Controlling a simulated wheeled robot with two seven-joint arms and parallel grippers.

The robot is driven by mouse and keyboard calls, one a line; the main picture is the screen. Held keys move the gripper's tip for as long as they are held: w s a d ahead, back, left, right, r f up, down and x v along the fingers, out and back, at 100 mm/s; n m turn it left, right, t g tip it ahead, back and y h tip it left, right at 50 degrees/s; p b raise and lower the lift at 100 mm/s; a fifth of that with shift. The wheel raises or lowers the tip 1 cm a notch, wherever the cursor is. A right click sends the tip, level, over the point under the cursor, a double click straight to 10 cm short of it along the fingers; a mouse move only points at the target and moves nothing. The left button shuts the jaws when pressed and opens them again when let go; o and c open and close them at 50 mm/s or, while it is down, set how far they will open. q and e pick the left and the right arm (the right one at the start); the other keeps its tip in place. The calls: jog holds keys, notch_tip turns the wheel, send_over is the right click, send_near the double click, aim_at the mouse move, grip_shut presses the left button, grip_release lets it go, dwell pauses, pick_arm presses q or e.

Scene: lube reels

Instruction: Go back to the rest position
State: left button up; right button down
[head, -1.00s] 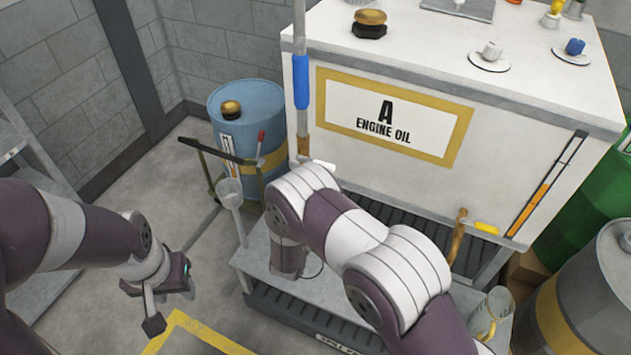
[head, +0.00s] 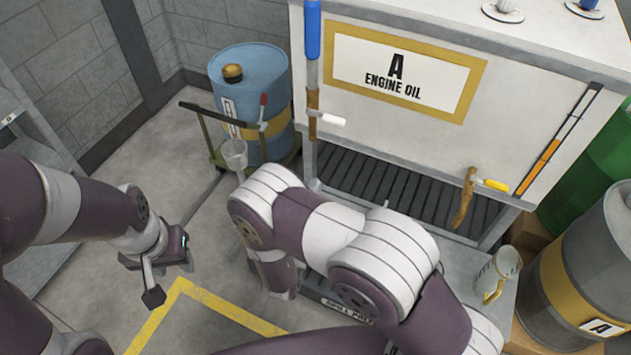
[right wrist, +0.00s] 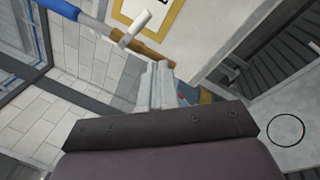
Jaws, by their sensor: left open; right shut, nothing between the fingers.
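My left gripper (head: 171,278) hangs open and empty over bare floor at the left of the head view. My right arm (head: 330,240) reaches in from the lower right and bends downward in front of the tank. Its gripper is hidden in the head view. In the right wrist view the right gripper's fingers (right wrist: 160,86) are together with nothing between them. The white tank (head: 520,80) labelled "A ENGINE OIL" stands behind the arm. A blue-sleeved pipe with a white-handled tap (head: 330,120) and a brown spout (head: 464,198) are on its front.
A blue drum (head: 262,85) and a dark cart rail (head: 205,113) stand left of the tank. A clear jug (head: 497,270) sits on the platform at right. A grey drum (head: 600,250) and a green drum (head: 590,175) stand at far right. Yellow-lined floor (head: 215,325) is open in front.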

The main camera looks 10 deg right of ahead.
pick_arm(q)
jog(key=shift+w+d, duration=0.1)
jog(key=shift+d, duration=0.15)
pick_arm(e)
jog(key=shift+w+d, duration=0.1)
jog(key=shift+d, duration=0.15)
pick_arm(q)
jog(key=shift+a, duration=0.1)
